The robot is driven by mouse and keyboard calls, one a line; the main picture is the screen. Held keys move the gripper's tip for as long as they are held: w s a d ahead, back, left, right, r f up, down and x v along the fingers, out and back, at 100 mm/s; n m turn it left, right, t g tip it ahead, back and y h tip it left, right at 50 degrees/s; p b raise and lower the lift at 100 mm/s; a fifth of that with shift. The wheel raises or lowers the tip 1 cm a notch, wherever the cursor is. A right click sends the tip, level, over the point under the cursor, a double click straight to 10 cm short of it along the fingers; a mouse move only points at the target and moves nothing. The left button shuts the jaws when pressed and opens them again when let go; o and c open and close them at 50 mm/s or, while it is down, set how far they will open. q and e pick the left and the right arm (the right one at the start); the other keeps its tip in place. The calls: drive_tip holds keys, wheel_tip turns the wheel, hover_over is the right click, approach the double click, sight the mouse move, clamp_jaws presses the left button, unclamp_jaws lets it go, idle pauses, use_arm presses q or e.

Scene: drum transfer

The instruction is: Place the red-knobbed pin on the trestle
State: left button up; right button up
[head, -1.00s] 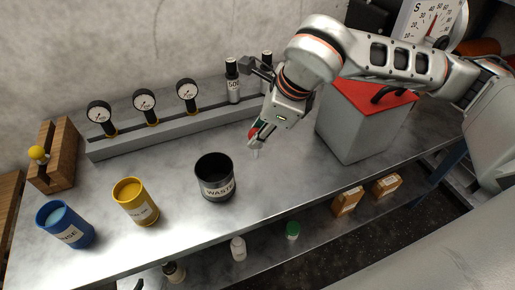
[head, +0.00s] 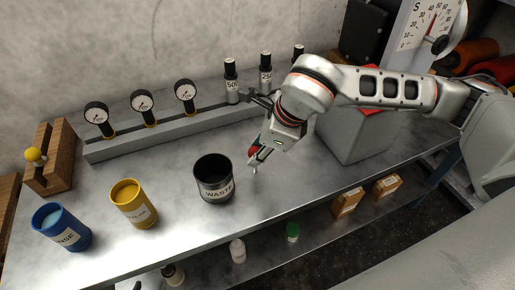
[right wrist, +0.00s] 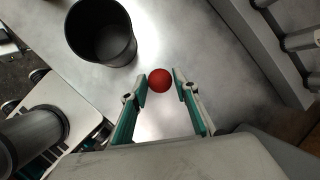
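The red-knobbed pin (head: 251,151) is at my right gripper (head: 257,158), above the metal bench and right of the black waste can. Its thin stem points down below the fingers. In the right wrist view, the red knob (right wrist: 160,80) sits between the two fingertips (right wrist: 161,88), which close in on both sides of it. I cannot tell whether the stem's tip touches the bench. A wooden stand (head: 58,165), which looks like the trestle, is at the far left with a yellow-knobbed pin (head: 34,155) on it. My left gripper is not in view.
The waste can (head: 214,185), a yellow cup (head: 134,209) and a blue cup (head: 62,230) stand along the front of the bench. A rail with several gauges (head: 143,102) and dark bottles (head: 231,85) runs behind. A grey box (head: 350,135) is at the right.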

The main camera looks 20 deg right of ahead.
drive_tip(key=shift+o, duration=0.5)
drive_tip(key=shift+s+r, duration=0.1)
drive_tip(key=shift+r, duration=0.4)
drive_tip(key=p+v, duration=0.1)
drive_tip(key=v, duration=1)
drive_tip(key=shift+s+r, duration=0.1)
